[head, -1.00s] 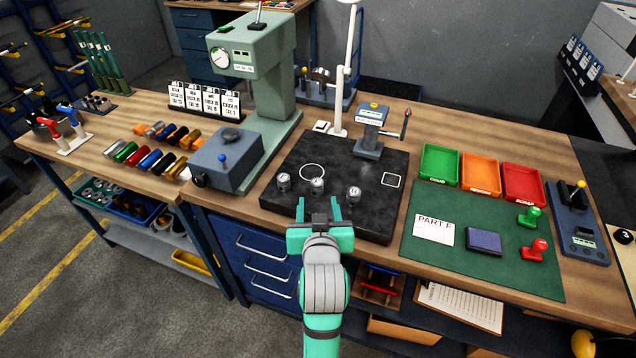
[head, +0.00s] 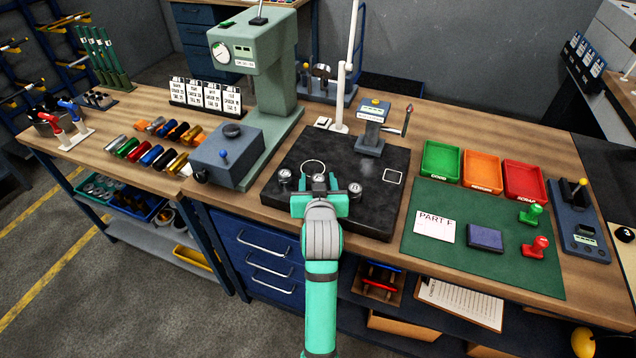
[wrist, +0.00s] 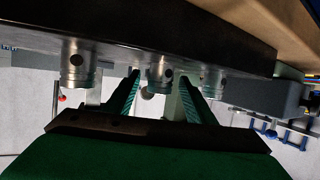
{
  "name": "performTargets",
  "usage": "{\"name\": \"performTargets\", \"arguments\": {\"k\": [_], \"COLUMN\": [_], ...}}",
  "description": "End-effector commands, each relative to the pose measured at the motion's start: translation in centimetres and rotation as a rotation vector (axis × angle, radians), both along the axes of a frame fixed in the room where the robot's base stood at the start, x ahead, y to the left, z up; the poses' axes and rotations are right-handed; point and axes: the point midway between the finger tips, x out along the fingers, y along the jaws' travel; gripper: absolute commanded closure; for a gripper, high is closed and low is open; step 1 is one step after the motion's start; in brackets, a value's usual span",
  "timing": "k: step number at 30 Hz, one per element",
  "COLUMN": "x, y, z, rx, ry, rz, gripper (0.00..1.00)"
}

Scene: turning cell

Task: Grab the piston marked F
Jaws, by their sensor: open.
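Three small silver pistons stand on the black plate (head: 285,203): a left one (head: 285,176), a middle one (head: 319,180) and a right one (head: 355,188). No letter on any of them can be read, so I cannot tell which is marked F. My gripper (head: 319,192) is open at the plate's front, in line with the middle piston and partly hiding it. The wrist view looks upside down. There the middle piston (wrist: 160,70) shows between the two open fingers (wrist: 158,84), untouched as far as I can see, with the others (wrist: 75,66) (wrist: 213,80) to either side.
A gauge stand (head: 370,135) and white post (head: 341,100) stand behind the pistons. The grey-green press (head: 275,90) is left. A green mat (head: 425,262) with a PART F card (head: 435,226) lies right, below green, orange and red trays (head: 440,160).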

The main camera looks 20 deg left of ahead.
Motion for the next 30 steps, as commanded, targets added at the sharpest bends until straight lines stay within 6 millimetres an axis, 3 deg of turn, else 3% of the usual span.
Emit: {"name": "performTargets", "arguments": {"k": [8, 14, 23, 30], "x": [0.3, 0.2, 0.2, 0.3], "y": [0.1, 0.1, 0.0, 0.0], "z": [-0.1, -0.1, 0.0, 1.1], "rx": [0.0, -0.001, 0.0, 0.0], "ry": [0.0, 0.001, 0.0, -0.002], "rz": [-0.001, -0.001, -0.001, -0.001], "gripper": [0.5, 0.97, 0.97, 0.97]}}
